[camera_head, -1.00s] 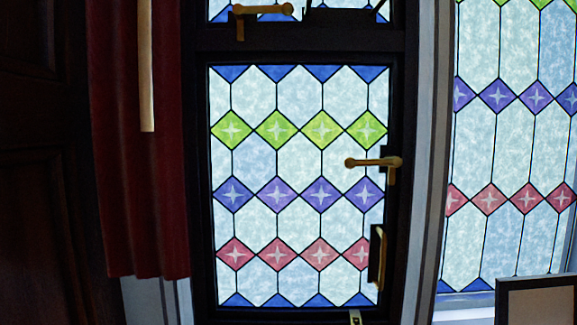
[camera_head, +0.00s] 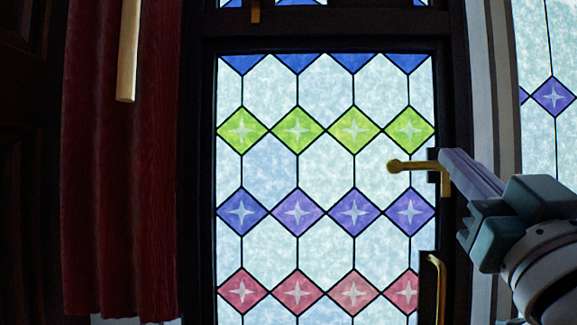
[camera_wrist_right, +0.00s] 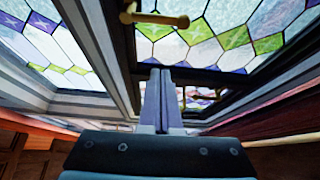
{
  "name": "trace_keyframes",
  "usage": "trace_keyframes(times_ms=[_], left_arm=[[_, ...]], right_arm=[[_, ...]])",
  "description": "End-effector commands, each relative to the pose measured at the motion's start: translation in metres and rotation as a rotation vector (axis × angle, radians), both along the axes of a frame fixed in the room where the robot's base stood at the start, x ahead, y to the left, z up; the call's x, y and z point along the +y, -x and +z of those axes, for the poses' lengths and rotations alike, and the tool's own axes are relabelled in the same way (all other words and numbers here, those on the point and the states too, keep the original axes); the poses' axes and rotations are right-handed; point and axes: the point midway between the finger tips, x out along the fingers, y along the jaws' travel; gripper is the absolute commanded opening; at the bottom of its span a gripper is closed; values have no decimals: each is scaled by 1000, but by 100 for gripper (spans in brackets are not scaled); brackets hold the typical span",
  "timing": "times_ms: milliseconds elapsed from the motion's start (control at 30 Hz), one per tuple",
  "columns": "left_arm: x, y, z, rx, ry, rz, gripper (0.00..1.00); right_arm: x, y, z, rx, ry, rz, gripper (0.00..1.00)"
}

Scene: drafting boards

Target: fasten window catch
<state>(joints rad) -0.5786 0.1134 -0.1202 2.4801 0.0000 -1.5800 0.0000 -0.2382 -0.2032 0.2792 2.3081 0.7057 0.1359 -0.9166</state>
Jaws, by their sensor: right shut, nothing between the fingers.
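The window catch (camera_head: 410,166) is a brass lever with a round knob at its left end. It sits on a dark plate on the right side of the leaded-glass window (camera_head: 270,175), with the lever lying level and pointing left over the glass. My right gripper (camera_head: 446,156) comes in from the right, shut and empty. Its fingertips overlap the catch's plate in the head view; I cannot tell if they touch it. In the right wrist view the shut fingers (camera_wrist_right: 161,75) point at the dark frame, with a brass handle (camera_wrist_right: 155,18) above them. My left gripper is not in view.
A brass pull handle (camera_head: 437,285) is lower on the same frame edge. Another brass fitting (camera_head: 255,10) is at the top. A red curtain (camera_head: 125,200) hangs at left with a pale rod (camera_head: 128,50) before it. A second window (camera_head: 545,60) stands at right.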

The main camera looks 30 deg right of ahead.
Motion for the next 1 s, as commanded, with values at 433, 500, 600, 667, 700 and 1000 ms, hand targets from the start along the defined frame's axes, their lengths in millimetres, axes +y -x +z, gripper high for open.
trace_keyframes(times_ms=[433,500,600,667,700,1000], left_arm=[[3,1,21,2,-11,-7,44],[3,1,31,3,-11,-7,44],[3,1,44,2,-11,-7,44],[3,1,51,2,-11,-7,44],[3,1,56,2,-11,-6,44],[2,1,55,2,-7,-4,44]], right_arm=[[-9,-19,19,0,2,5,0],[-14,-30,27,0,4,5,0],[-23,-47,39,1,4,6,0],[-29,-57,46,1,4,6,0],[-32,-63,50,1,4,5,0],[-43,-82,21,7,5,6,0]])
